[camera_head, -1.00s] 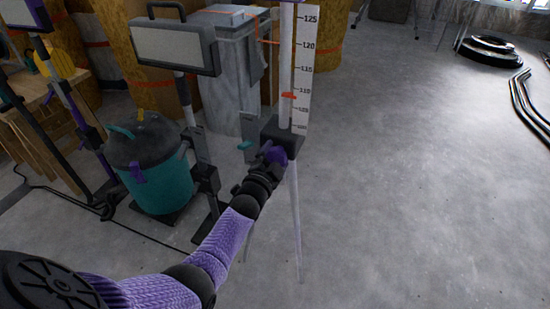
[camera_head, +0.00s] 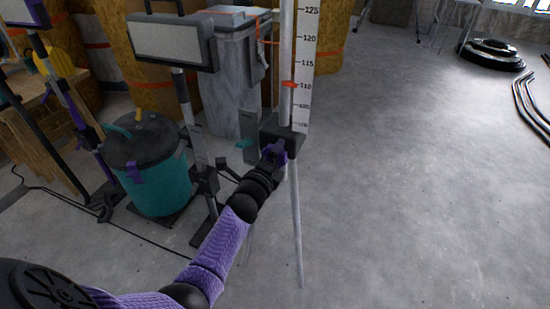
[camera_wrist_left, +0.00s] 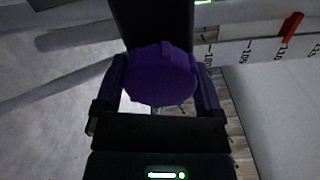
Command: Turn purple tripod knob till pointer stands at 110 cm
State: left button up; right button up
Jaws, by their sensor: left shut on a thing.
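The purple tripod knob (camera_wrist_left: 161,75) sits between the two purple fingers of my left gripper (camera_wrist_left: 160,98) in the left wrist view. My left gripper (camera_head: 272,155) is shut on the knob at the front of the black tripod block (camera_head: 283,138). In the head view the gripper mostly hides the knob. The red pointer (camera_head: 289,85) stands on the pole, level with or very close to the 110 mark of the white scale (camera_head: 306,50). The pointer also shows in the left wrist view (camera_wrist_left: 291,24), close by the 110 label. My right gripper is not in view.
A work lamp (camera_head: 172,42) on a stand and a teal bucket-shaped vacuum (camera_head: 155,185) stand left of the tripod. A grey bin (camera_head: 232,95) is behind. A cable lies on the floor at left.

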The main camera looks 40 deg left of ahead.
pick_arm(q)
jog(key=shift+f+m+b, duration=0.15)
jog(key=shift+m+b, duration=0.15)
jog(key=shift+m, duration=0.7)
jog(key=shift+m, duration=0.4)
jog(key=o, duration=1)
jog(key=shift+c, duration=0.2)
